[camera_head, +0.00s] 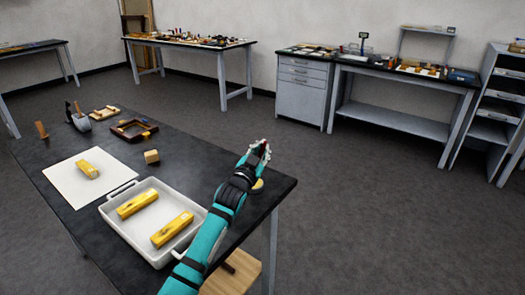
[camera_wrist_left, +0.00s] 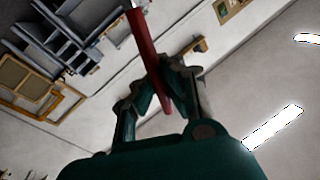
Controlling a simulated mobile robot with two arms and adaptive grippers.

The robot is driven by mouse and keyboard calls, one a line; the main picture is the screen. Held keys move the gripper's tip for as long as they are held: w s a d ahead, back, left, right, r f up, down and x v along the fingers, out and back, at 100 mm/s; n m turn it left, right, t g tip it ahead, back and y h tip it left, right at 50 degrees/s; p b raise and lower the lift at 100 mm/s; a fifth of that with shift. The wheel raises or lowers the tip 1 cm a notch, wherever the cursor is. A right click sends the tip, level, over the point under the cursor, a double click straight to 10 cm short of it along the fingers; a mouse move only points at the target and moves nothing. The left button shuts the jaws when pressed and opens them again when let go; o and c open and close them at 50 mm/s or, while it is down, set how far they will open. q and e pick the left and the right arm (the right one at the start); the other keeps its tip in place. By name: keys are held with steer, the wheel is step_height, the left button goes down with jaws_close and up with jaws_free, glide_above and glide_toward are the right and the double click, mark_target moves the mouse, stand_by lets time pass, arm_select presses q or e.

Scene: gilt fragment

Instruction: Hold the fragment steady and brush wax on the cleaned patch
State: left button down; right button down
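A gilt fragment (camera_head: 88,169) lies on a white sheet (camera_head: 68,187) at the left of the dark table. Two more gilt pieces, a rear one (camera_head: 138,202) and a front one (camera_head: 172,229), lie in a white tray (camera_head: 117,228). My left gripper (camera_head: 259,151) is raised over the table's right end, away from the fragments. In the left wrist view, its fingers (camera_wrist_left: 157,82) are closed around a slim red stick (camera_wrist_left: 143,40), perhaps the brush handle; its bristles cannot be made out. A round yellowish thing (camera_head: 258,186) is partly hidden behind my left arm. My right gripper is not in view.
A small wooden block (camera_head: 152,156), a dark wooden frame (camera_head: 134,129), a lighter frame (camera_head: 104,112) and a grey tool (camera_head: 78,120) stand at the table's back. A wooden stool (camera_head: 232,273) is by the front edge. The table between block and arm is clear.

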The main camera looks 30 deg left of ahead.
arm_select(q)
steer(key=shift+r+p, duration=1.75)
steer(key=shift+r, duration=0.45)
steer(key=shift+f, duration=0.1)
